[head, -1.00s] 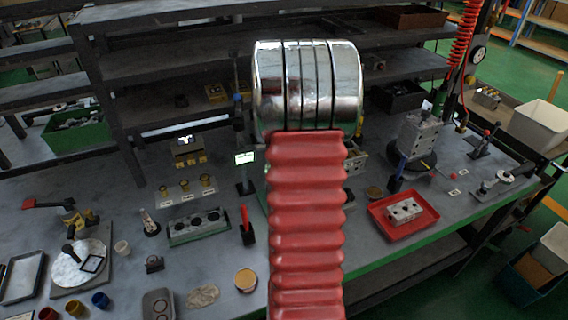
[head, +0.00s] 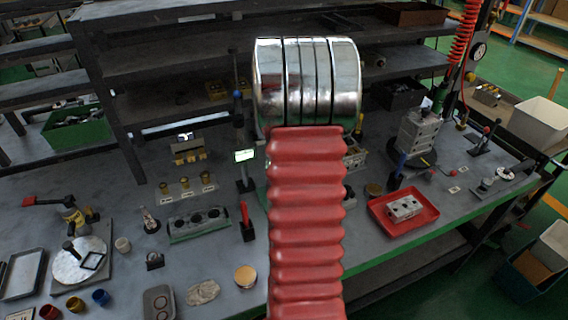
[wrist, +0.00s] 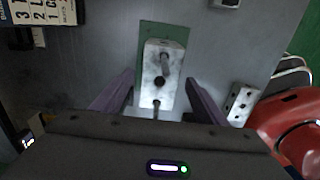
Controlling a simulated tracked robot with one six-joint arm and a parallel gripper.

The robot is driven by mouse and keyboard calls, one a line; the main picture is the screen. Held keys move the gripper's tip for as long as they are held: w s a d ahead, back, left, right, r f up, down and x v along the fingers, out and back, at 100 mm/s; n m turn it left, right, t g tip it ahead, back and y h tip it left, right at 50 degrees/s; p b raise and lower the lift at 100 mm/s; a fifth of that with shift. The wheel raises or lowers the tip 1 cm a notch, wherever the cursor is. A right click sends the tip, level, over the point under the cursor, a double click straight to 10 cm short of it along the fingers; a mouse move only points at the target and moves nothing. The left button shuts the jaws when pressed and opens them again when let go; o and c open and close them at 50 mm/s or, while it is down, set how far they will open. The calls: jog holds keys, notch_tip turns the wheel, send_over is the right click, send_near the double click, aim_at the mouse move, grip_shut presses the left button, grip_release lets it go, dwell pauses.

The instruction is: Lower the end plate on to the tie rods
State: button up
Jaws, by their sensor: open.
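In the wrist view, a pale metal plate or block (wrist: 151,88) with a dark hole near its middle lies between my fingers. It sits over a green base (wrist: 149,32). I cannot tell whether the plate is seated or raised on the rods. My gripper (wrist: 160,77) is open, with one finger on each side of the plate and a visible gap at each side. In the head view my arm hides the gripper and this work spot.
In the wrist view, a holed metal block (wrist: 240,103) stands right of the gripper. In the head view, a red tray (head: 428,222) holds a holed block (head: 403,209) at right. A grey block stack (head: 418,132) stands behind it. A green-based holed fixture (head: 200,224) lies left of my arm.

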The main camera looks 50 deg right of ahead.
jog(key=shift+r, duration=0.1)
notch_tip(320, 180, up, 14)
jog(key=shift+f, duration=0.25)
dwell(1.3)
jog(key=s+a+m+t, duration=0.2)
jog(key=a+m, duration=0.4)
jog(key=a, duration=1.5)
jog(key=s+a+m+t, duration=0.3)
jog(key=s+a+m, duration=0.1)
jog(key=a, duration=1.7)
jog(key=shift+s+m+t, duration=0.3)
jog(key=shift+m, duration=0.6)
